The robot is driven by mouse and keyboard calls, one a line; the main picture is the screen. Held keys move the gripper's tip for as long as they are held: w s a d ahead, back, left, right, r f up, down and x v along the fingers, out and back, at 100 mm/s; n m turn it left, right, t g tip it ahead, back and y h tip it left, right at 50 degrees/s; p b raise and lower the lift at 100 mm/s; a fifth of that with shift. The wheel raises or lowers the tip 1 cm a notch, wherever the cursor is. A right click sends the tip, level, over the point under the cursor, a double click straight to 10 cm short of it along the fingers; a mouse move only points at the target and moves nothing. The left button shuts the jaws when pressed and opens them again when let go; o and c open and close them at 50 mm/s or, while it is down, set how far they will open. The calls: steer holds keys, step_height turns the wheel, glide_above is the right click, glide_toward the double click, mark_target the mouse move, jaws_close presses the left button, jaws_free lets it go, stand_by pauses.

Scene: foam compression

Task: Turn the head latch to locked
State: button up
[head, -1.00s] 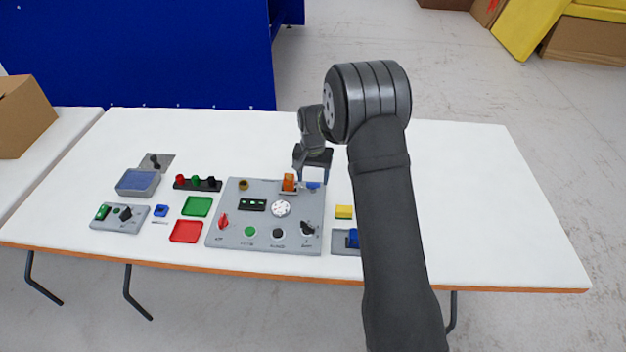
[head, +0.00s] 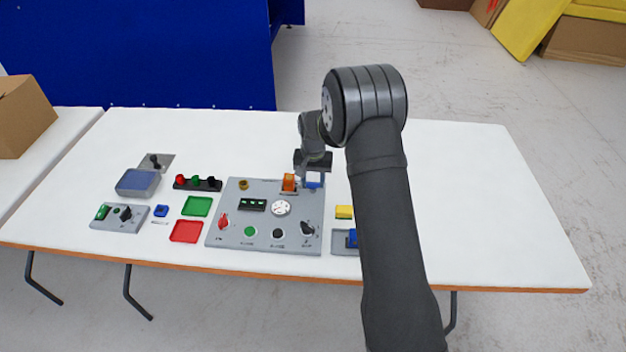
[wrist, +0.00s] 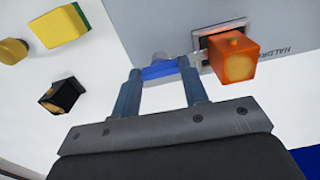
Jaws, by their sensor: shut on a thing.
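The blue latch (wrist: 160,71) is at the edge of the grey panel, beside the orange block, in the wrist view. In the head view the blue latch (head: 313,185) shows at the panel's far right corner, partly covered by my fingers. My gripper (wrist: 161,69) has its two fingertips at either end of the blue piece and is shut on it. In the head view my gripper (head: 313,180) reaches down at that corner. I cannot tell from these views whether the latch stands at locked.
The grey panel (head: 264,233) carries knobs, buttons and a white dial. An orange block (wrist: 233,55) stands close beside my fingers. A yellow block (head: 344,212) lies right of the panel. Trays and small parts lie to the left. The table's far right is clear.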

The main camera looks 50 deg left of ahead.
mark_target(313, 183)
steer(key=shift+n, duration=0.3)
steer(key=o, duration=1)
steer(key=shift+c, duration=0.2)
step_height(313, 183, up, 18)
steer(key=shift+f, duration=0.25)
